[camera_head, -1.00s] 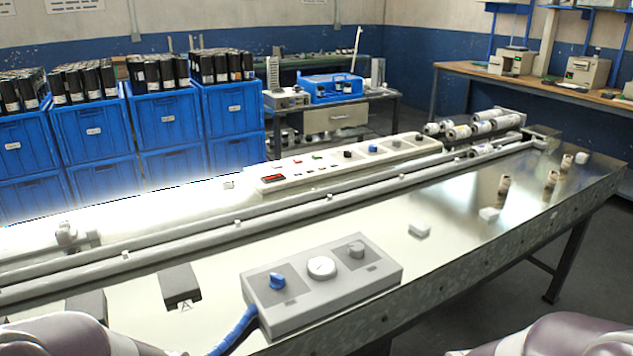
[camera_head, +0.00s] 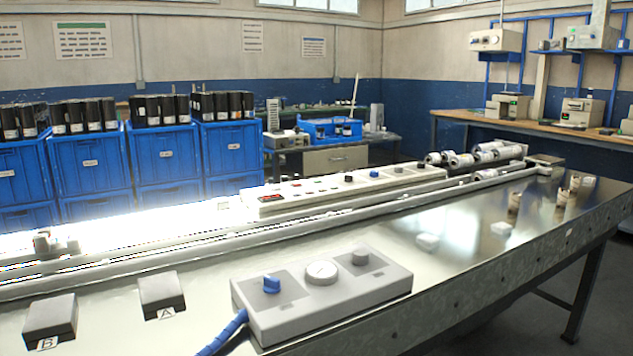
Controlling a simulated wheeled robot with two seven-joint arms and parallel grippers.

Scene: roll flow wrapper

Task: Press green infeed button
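A long white control panel (camera_head: 350,186) lies along the far side of the metal machine bed. It carries a red display (camera_head: 270,198) at its left end, a row of small buttons and several dark knobs toward the right. The buttons are too small here to tell surely which is the green infeed button. Neither of my grippers shows in the head view.
A grey control box (camera_head: 330,308) with a blue knob, white dial and grey knob stands on the near side, with a blue cable. Blocks marked A (camera_head: 161,292) and B (camera_head: 50,318) lie left of it. Blue crates (camera_head: 165,155) stand behind.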

